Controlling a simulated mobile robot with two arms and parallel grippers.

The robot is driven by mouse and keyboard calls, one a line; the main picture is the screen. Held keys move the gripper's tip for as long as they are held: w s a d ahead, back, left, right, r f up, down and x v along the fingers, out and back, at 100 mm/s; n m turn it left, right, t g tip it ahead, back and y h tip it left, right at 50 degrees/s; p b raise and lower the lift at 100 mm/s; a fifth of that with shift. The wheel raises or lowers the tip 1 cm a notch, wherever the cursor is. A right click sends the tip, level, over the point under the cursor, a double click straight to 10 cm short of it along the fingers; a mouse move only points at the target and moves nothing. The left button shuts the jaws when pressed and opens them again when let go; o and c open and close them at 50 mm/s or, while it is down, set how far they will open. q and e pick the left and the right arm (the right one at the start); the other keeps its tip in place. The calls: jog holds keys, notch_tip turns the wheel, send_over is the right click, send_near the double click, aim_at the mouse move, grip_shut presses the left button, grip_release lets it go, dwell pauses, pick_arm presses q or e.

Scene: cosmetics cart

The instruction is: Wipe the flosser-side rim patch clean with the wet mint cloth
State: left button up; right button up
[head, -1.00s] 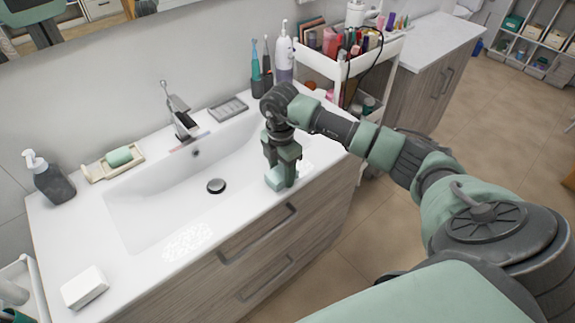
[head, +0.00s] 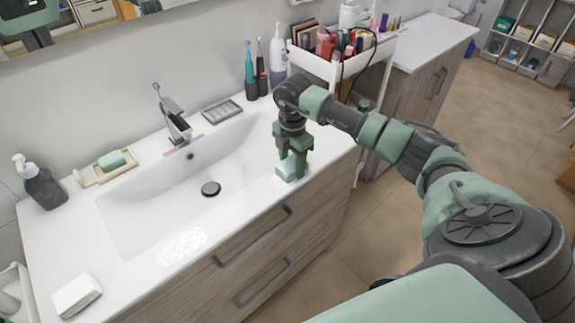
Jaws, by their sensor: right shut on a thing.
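My right gripper (head: 292,160) is shut on the folded mint cloth (head: 285,173) and points down at the right rim of the white washbasin (head: 130,215). The cloth is low at the rim and looks in contact with it, though the fingers partly hide it. The flosser (head: 278,55), a white device, stands at the back right corner. The flosser-side rim patch is not clearly visible; the gripper and cloth cover much of that area. A speckled whitish patch (head: 182,244) lies on the front rim. My left gripper is not in view.
Two toothbrushes (head: 250,75) stand beside the flosser. A grey soap tray (head: 222,110), faucet (head: 172,115), green soap on a dish (head: 112,159) and dark dispenser (head: 40,183) line the back. A white block (head: 76,294) sits front left. A loaded cosmetics cart (head: 318,65) stands at the right.

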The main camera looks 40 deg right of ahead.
aim_at(277, 182)
jog(key=shift+w+d+b, duration=0.15)
jog(key=shift+d+b, duration=0.2)
jog(key=shift+d, duration=1.65)
jog(key=shift+a+r+p, duration=0.1)
jog(key=shift+a+p, duration=0.4)
jog(key=shift+a, duration=0.6)
jog(key=shift+s+a+p, duration=0.2)
jog(key=shift+a+p, duration=0.4)
jog(key=shift+a, duration=1.3)
jog(key=shift+s+a+p, duration=0.2)
jog(key=shift+a+p, duration=0.35)
jog(key=shift+a, duration=1.3)
jog(key=shift+w+d+b, duration=0.15)
jog(key=shift+d+b, duration=0.3)
jog(key=shift+d, duration=1.3)
jog(key=shift+w+d+b, duration=0.15)
jog(key=shift+d+b, duration=0.2)
jog(key=shift+d, duration=1.2)
jog(key=shift+w+d+b, duration=0.1)
jog(key=shift+d+b, duration=0.25)
jog(key=shift+d, duration=1.2)
notch_tip(277, 182, up, 7)
jog(key=p, duration=0.5)
